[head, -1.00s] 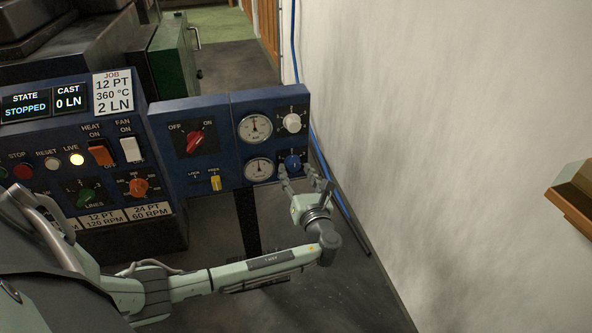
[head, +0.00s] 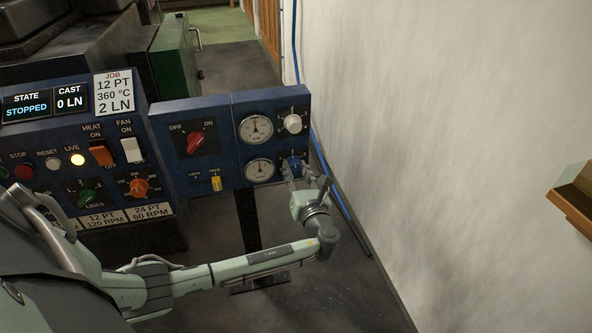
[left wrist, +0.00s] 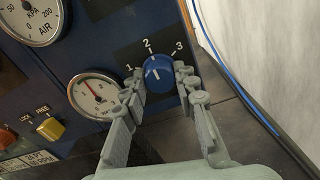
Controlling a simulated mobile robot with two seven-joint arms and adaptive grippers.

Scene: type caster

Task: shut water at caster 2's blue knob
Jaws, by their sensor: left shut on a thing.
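The blue knob (head: 292,163) is at the lower right of the blue panel (head: 222,179), partly hidden by my gripper in the head view. In the left wrist view the blue knob (left wrist: 159,72) sits below the marks 1, 2 and 3, and its white line points up toward 2. My left gripper (head: 300,175) is shut on the knob, one finger on each side of it, as the left wrist view also shows (left wrist: 160,85). My right gripper is not in view.
A white knob (head: 292,124) is above the blue one, with two gauges (head: 255,128) to the left. A red switch (head: 195,141) and yellow lever (head: 215,183) are further left. A blue hose (head: 329,177) and pale wall (head: 440,130) are close on the right.

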